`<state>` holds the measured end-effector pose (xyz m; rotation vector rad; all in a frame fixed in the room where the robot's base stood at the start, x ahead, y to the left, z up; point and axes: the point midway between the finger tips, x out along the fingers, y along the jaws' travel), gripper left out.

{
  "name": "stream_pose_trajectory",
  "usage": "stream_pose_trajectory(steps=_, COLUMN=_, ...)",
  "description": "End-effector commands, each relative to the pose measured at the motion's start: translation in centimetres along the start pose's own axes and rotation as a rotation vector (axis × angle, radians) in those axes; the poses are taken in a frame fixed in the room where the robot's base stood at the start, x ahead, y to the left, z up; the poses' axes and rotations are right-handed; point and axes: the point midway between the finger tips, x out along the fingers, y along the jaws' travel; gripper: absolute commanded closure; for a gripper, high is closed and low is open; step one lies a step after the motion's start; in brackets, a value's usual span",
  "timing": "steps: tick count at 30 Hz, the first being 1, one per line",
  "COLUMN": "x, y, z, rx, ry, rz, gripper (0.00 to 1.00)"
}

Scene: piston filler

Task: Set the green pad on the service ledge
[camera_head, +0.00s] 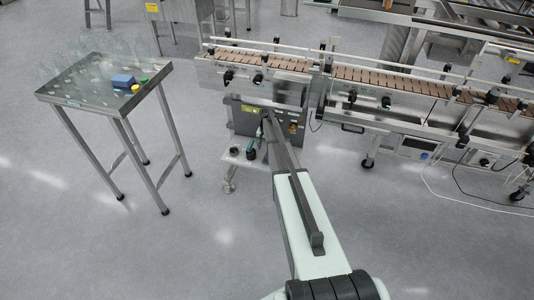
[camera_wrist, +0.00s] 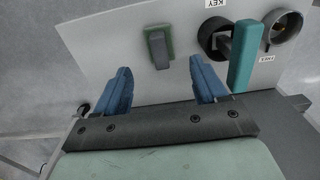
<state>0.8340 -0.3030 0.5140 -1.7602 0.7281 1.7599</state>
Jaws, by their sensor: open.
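The green pad (camera_wrist: 169,43), with a grey block on its face, rests on the pale service ledge (camera_wrist: 95,45) in the wrist view. My gripper (camera_wrist: 159,68) is open, its two blue fingers apart. The pad lies just beyond the fingertips, roughly centred between them, and nothing is held. Whether the fingers touch the ledge I cannot tell. In the head view the ledge (camera_head: 238,160) sticks out low beside the machine, with the small dark pad (camera_head: 234,150) on its left part.
Right of the pad are a dark round holder (camera_wrist: 212,35) by a KEY label, a teal bar (camera_wrist: 243,55) and a grey ring (camera_wrist: 283,28) by another label. A conveyor (camera_head: 385,82) runs behind.

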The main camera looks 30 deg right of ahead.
Motion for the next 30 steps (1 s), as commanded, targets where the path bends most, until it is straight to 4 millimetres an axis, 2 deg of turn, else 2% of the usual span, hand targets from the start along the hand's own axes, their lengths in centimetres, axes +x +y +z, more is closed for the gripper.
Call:
stream_pose_trajectory(steps=3, x=-2.2, y=0.0, z=0.1, rx=0.0, ry=0.001, rz=0.0, gripper=0.29)
stream_pose_trajectory(steps=9, x=-4.4, y=0.0, z=0.0, rx=0.0, ry=0.001, rz=0.0, gripper=0.29)
stream_pose_trajectory(steps=16, x=-5.1, y=0.0, z=0.1, rx=0.0, ry=-0.001, rz=0.0, gripper=0.29)
stream_pose_trajectory(steps=19, x=-4.5, y=0.0, z=1.2, rx=-0.011, ry=-0.009, rz=0.004, gripper=0.29)
stream_pose_trajectory(steps=20, x=-4.2, y=0.0, z=1.9, rx=-0.019, ry=-0.014, rz=0.006, gripper=0.29)
stream_pose_trajectory(steps=23, x=-2.1, y=0.1, z=5.8, rx=-0.058, ry=-0.043, rz=0.019, gripper=0.29)
stream_pose_trajectory(steps=26, x=0.7, y=0.5, z=11.4, rx=-0.117, ry=-0.086, rz=0.038, gripper=0.29)
stream_pose_trajectory(steps=30, x=4.3, y=1.5, z=19.9, rx=-0.212, ry=-0.151, rz=0.066, gripper=0.29)
